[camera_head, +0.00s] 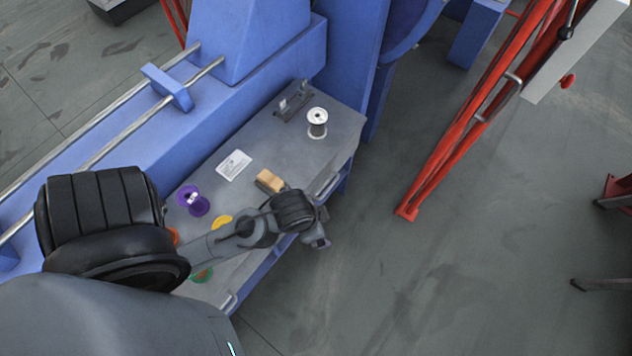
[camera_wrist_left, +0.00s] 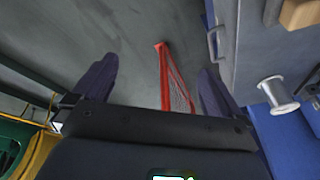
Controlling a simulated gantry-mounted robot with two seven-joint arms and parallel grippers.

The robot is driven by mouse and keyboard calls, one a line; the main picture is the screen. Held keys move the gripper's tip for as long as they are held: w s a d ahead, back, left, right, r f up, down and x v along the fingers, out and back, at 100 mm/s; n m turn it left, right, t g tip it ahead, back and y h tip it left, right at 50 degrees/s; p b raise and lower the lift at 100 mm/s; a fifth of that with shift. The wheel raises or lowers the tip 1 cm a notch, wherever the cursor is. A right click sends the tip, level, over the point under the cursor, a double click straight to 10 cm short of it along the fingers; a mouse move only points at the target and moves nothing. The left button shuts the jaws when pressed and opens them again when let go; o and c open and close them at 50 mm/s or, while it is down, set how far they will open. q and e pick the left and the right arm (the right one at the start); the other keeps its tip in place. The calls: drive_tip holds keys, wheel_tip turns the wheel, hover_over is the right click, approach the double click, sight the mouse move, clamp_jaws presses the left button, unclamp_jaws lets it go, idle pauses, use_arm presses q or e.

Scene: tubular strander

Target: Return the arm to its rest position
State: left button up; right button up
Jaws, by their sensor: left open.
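My left arm (camera_head: 225,240) reaches in from the lower left across the grey bench. My left gripper (camera_head: 320,242) is past the bench's front edge, near the drawer side, and points away from the bench. In the left wrist view my left gripper (camera_wrist_left: 157,70) has its two dark fingers spread wide, with nothing between them except the distant floor and red frame. My right gripper is not in view.
The bench (camera_head: 340,125) holds a metal spool (camera_head: 317,122), a tan block (camera_head: 269,181), a purple spool (camera_head: 198,203) and a white card (camera_head: 234,165). A blue machine (camera_head: 230,100) stands behind. A red frame (camera_head: 480,110) is at right; floor between is clear.

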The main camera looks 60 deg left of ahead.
use_arm(q)
drive_tip(key=shift+s+d+r, duration=0.2)
drive_tip(key=shift+s+d, duration=0.1)
drive_tip(key=shift+d, duration=0.2)
drive_tip(key=shift+s+d+r, duration=0.15)
drive_tip(key=shift+s+d, duration=0.15)
drive_tip(key=shift+d, duration=0.2)
drive_tip(key=shift+r, duration=0.1)
wheel_tip(320, 180, up, 36)
drive_tip(key=p, duration=3.6)
